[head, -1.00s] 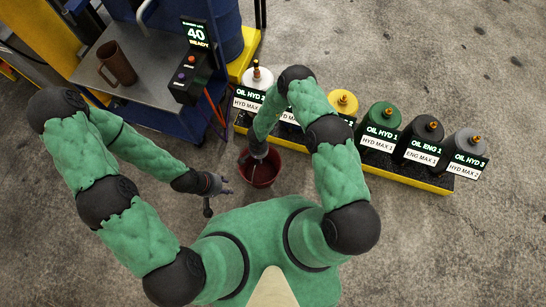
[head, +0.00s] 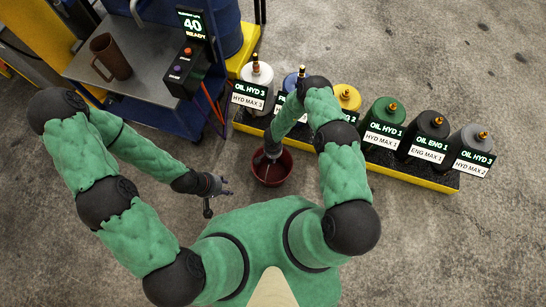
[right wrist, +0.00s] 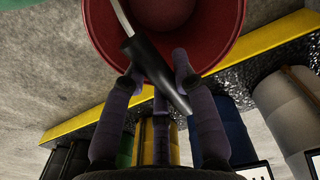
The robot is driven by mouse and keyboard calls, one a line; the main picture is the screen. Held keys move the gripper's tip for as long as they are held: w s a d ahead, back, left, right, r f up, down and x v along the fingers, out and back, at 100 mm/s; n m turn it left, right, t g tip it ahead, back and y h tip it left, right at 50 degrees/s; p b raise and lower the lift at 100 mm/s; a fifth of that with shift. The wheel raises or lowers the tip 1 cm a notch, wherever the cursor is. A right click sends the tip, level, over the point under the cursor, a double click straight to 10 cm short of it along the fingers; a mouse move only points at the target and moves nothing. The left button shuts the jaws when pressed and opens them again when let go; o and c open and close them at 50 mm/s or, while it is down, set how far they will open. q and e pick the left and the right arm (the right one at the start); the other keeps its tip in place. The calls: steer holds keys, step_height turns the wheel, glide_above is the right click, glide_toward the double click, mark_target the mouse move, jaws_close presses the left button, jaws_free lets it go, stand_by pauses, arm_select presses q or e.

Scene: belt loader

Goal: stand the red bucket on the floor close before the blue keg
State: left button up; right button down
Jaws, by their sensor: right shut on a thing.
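The red bucket (head: 272,181) hangs or stands upright just in front of the keg row, below the white and blue kegs in the head view. My right gripper (head: 273,151) is above it. In the right wrist view the right gripper (right wrist: 156,75) is shut on the black grip of its handle (right wrist: 150,70), with the red bucket (right wrist: 222,25) beyond. I cannot tell whether its bottom touches the floor. The blue keg (head: 290,82) is partly hidden behind my right arm; it also shows in the right wrist view (right wrist: 234,137). My left gripper (head: 217,193) is open and empty, left of the bucket.
The kegs stand on a black, yellow-edged platform (head: 445,187). A white keg (head: 257,72) is left of the blue one, a yellow keg (head: 347,95) right. A blue cart (head: 150,60) with a brown mug (head: 110,57) stands at upper left. Floor right of the bucket is clear.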

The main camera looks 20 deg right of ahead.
steer(key=c, duration=1)
jaws_free()
step_height(320, 180, up, 12)
steer(key=p, duration=0.5)
steer(key=s+a+r+n+y, duration=0.1)
steer(key=s+r+n+y, duration=0.1)
steer(key=s+r, duration=0.6)
steer(key=s+a+r+n+y, duration=0.2)
steer(key=s+r, duration=0.6)
steer(key=r, duration=0.1)
steer(key=shift+a+r, duration=0.3)
